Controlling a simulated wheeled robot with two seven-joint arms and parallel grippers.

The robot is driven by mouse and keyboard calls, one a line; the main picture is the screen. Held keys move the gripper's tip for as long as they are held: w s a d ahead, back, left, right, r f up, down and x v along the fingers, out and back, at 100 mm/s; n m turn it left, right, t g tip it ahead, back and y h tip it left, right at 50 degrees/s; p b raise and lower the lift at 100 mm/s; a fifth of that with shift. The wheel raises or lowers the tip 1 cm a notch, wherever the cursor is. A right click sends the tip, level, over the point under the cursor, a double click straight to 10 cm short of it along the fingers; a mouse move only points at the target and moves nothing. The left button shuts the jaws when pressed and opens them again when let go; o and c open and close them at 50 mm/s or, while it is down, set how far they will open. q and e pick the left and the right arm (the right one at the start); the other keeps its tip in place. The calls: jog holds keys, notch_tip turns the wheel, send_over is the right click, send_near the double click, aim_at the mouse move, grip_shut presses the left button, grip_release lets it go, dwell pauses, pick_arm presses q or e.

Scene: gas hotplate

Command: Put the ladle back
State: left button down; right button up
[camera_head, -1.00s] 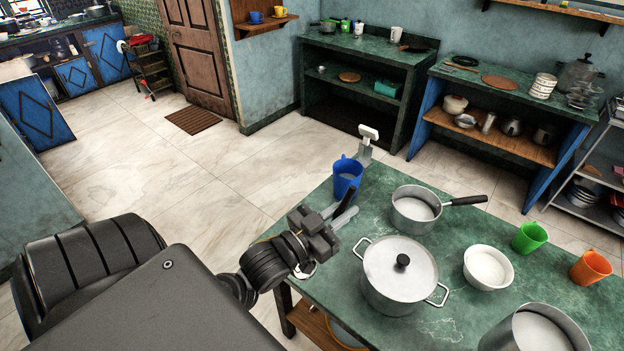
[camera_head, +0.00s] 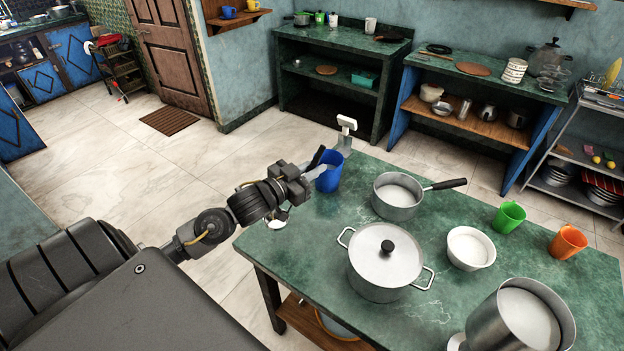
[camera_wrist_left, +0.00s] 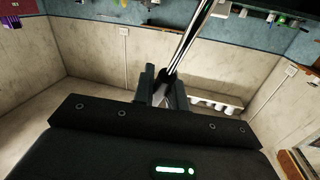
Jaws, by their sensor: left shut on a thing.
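My left gripper (camera_head: 304,184) is shut on the ladle, over the left corner of the green table (camera_head: 270,258). In the left wrist view the ladle's shiny metal shaft (camera_wrist_left: 190,38) runs up and right from between the fingers (camera_wrist_left: 162,90). The gripper overlaps the edge of the blue cup (camera_head: 328,180) in the picture; I cannot tell whether they touch. My right gripper is not in view.
On the table stand a saucepan (camera_head: 396,200), a lidded pot (camera_head: 384,270), a white bowl (camera_head: 470,248), a green cup (camera_head: 509,217), an orange cup (camera_head: 567,242) and a large pot (camera_head: 520,325). A white-topped stand (camera_head: 346,124) rises behind the blue cup.

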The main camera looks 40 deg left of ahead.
pick_arm(q)
notch_tip(320, 180, down, 8)
jog(key=w+a+p, duration=0.1)
jog(key=w+a, duration=0.1)
jog(key=shift+w+r, duration=0.15)
jog(key=shift+w, duration=0.25)
jog(key=shift+a, duration=0.1)
jog(key=c, duration=1.9)
grip_release()
jog(key=o, duration=0.5)
